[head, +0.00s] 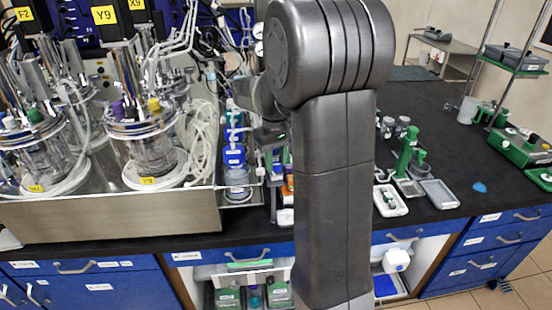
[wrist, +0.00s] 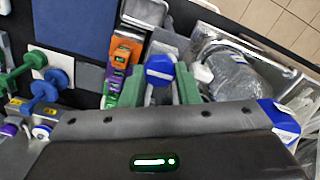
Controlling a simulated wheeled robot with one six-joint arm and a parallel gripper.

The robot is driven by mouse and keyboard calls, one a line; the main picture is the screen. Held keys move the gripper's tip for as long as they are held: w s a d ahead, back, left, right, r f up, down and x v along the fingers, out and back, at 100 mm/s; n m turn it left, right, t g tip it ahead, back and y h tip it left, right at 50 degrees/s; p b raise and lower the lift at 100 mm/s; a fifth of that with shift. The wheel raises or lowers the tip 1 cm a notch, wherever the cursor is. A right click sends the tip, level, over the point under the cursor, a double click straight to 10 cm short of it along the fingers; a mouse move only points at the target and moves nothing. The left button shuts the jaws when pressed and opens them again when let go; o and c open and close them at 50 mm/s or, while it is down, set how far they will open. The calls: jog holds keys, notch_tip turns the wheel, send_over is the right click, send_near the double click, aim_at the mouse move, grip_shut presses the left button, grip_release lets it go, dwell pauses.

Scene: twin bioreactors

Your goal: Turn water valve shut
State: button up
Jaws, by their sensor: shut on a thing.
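In the wrist view, a blue rounded knob (wrist: 160,66) sits between the two green fingers of my gripper (wrist: 162,78). The fingers are shut on it. I take this knob for the water valve's handle, but its body and how far it is turned cannot be made out. In the head view, my gripper is mostly hidden by my arm, close to the blue-labelled bottles (head: 235,157) beside the bioreactor tray.
Other blue (wrist: 45,90) and green (wrist: 20,68) handles show at the left of the wrist view. Glass bioreactors (head: 150,152) stand left; small trays (head: 438,194) lie right.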

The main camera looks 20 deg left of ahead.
aim_at(276, 165)
jog(key=shift+m, duration=0.4)
jog(key=o, duration=1)
jog(key=shift+c, duration=0.2)
notch_tip(276, 165, up, 14)
jog(key=shift+b, duration=0.3)
jog(key=shift+f, duration=0.15)
notch_tip(276, 165, down, 14)
jog(key=shift+r+p, duration=0.1)
jog(key=shift+p, duration=0.25)
